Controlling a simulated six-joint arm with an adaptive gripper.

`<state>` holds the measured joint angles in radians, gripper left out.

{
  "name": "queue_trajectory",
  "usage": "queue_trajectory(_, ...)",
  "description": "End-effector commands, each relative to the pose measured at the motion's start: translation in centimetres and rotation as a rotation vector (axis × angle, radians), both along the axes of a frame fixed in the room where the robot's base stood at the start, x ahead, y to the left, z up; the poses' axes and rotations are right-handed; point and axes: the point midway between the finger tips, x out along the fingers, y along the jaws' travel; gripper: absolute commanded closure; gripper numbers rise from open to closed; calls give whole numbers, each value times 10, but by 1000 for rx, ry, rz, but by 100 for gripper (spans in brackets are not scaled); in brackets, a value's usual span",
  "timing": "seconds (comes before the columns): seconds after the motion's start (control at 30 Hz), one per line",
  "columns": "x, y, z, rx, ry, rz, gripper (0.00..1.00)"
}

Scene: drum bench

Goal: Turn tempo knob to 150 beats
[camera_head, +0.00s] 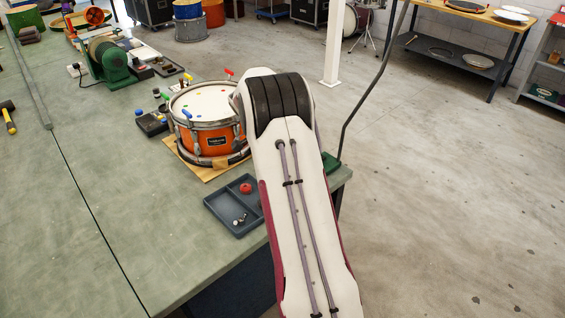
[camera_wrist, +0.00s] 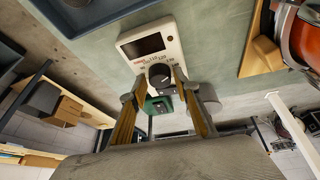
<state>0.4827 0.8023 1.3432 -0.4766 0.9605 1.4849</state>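The tempo device (camera_wrist: 150,35) is a pale box with a dark, blank-looking screen (camera_wrist: 142,45), seen in the wrist view. Its black round tempo knob (camera_wrist: 159,74) sits below the screen, with a printed number scale along its upper side. The numbers are small, and I cannot read the knob's setting. My gripper (camera_wrist: 159,79) is open, with one yellowish finger on each side of the knob. The fingertips look close to the knob, but I cannot tell whether they touch it. In the head view my arm hides the device and the gripper.
An orange drum (camera_head: 210,140) stands on a wooden board (camera_head: 188,161) on the green bench (camera_head: 120,200). A dark tray (camera_head: 222,208) with a red piece lies left of my arm. A green box (camera_wrist: 158,105) is near the knob in the wrist view. Open floor lies right.

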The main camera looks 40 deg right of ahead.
Motion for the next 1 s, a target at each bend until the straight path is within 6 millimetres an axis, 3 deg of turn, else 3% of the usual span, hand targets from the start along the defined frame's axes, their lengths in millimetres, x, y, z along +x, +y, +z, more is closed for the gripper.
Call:
queue_trajectory(0.37, 0, 0, 1, 0, 1, 56, 69)
queue_trajectory(1.0, -2, 0, 1, 0, 4, 391, 69)
